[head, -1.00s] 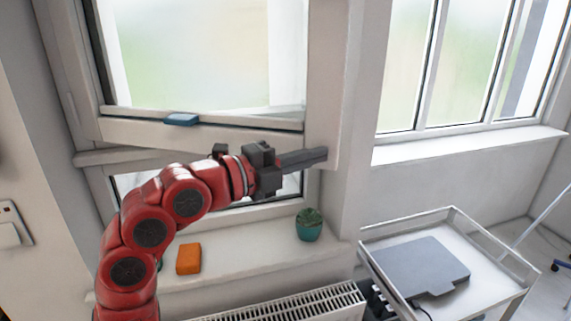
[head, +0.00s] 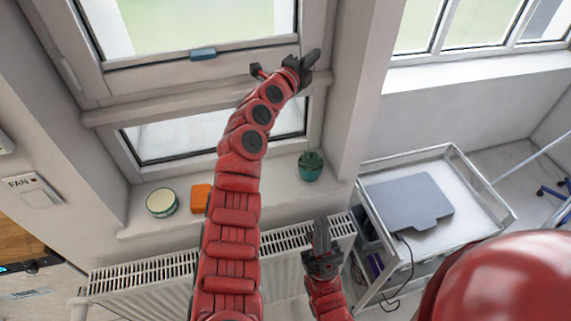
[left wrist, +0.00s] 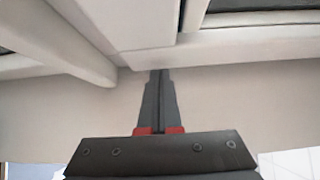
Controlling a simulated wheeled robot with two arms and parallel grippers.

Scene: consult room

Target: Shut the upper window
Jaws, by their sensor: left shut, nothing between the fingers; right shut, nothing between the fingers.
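The upper window (head: 150,69) has a white sash with a blue handle (head: 203,54) on its bottom rail. Its bottom rail now runs nearly parallel to the frame bar below; I cannot tell whether a small gap is left. My left gripper (head: 312,56) is shut and empty at the right end of that rail, by the frame post. In the left wrist view its fingertips (left wrist: 160,74) are at the lower edge of a white frame corner; contact is unclear. My right gripper (head: 321,225) is shut and empty, low in front of the radiator.
The lower window (head: 165,141) is under the frame bar. The sill holds a round tin (head: 161,202), an orange block (head: 201,197) and a potted cactus (head: 311,166). A radiator (head: 140,278) is below. A trolley (head: 470,185) with a grey device (head: 408,201) stands right.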

